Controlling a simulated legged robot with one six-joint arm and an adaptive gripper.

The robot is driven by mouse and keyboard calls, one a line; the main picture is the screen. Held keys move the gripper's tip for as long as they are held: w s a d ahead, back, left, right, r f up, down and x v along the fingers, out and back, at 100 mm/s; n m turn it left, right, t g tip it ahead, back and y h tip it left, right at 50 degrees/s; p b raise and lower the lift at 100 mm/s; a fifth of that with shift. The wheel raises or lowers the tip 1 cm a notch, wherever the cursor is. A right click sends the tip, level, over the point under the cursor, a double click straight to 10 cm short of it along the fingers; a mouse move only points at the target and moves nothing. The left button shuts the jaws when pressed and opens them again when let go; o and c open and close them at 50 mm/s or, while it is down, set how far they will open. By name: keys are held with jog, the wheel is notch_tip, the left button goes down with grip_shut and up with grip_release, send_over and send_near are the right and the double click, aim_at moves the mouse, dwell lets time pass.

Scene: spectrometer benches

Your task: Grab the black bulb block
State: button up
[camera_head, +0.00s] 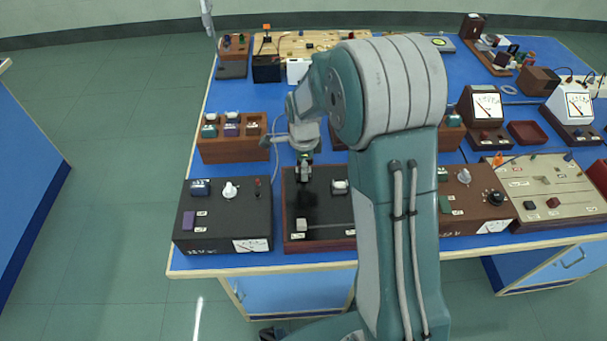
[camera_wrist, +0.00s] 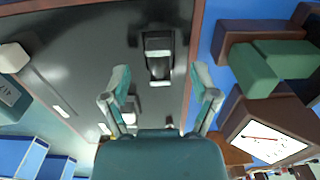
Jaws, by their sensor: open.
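My gripper (camera_head: 304,165) hangs over a dark-topped panel with a brown rim (camera_head: 288,228) near the front of the bench. In the wrist view its two fingers (camera_wrist: 162,88) are spread apart with nothing between them. A black block with a pale grey part (camera_wrist: 158,58) sits on the panel just beyond the fingertips, roughly in line with the gap. It looks like the bulb block, but I cannot be sure. A smaller pale-topped block (camera_wrist: 129,104) shows by the left finger, partly hidden. In the head view, a pale-topped block (camera_head: 340,187) is on the panel beside my arm.
A black box with a white knob (camera_head: 228,215) stands left of the panel. A wooden tray of small blocks (camera_head: 232,145) stands behind. My arm hides part of the bench.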

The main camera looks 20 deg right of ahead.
jog(key=shift+a+f, duration=0.1)
jog(key=shift+f, duration=0.8)
grip_shut()
jog(key=shift+r, duration=0.1)
